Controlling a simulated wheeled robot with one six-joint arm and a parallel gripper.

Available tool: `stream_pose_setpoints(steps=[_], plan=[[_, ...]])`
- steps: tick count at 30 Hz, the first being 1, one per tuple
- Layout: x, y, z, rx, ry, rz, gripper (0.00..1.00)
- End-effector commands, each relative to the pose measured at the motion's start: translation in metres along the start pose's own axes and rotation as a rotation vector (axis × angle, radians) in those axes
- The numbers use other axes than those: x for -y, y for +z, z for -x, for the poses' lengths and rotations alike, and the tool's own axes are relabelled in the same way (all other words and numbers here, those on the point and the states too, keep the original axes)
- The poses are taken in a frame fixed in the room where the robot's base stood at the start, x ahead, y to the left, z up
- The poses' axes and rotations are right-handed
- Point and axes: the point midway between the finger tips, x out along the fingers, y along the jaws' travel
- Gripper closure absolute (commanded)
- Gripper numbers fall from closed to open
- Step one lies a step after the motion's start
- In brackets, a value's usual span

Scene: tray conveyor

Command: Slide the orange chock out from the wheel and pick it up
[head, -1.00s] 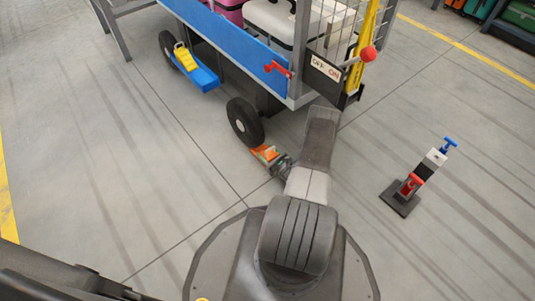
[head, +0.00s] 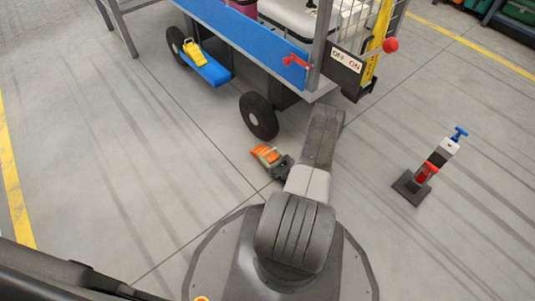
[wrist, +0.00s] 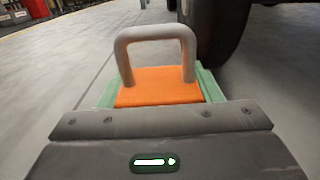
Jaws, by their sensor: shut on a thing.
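The orange chock (head: 266,153) shows in the head view just in front of the near black wheel (head: 259,116), with a strip of floor between them. In the wrist view, the chock (wrist: 158,86) has an orange top and a grey arched handle (wrist: 155,38). My gripper (head: 269,156) is shut on the chock, with a green finger on each side of it. The wheel (wrist: 215,30) stands close behind and to the right of the chock in the wrist view. The chock's underside is hidden, so I cannot tell whether it touches the floor.
The cart with a blue side panel (head: 245,30) stands above the wheel. A yellow and blue object (head: 208,64) sits by its far wheel (head: 176,40). A black stand with red and blue handles (head: 412,186) is at the right. Floor left of the chock is clear.

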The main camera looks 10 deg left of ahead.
Motion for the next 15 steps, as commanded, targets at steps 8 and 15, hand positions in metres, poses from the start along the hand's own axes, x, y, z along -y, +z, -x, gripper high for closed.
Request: stream_pose_setpoints(steps=[8,15], plan=[[-0.0007,-0.0003,0.0025,-0.001,0.002,-0.001,0.83],[-0.0006,-0.0002,0.0023,-0.001,0.001,-0.001,0.18]])
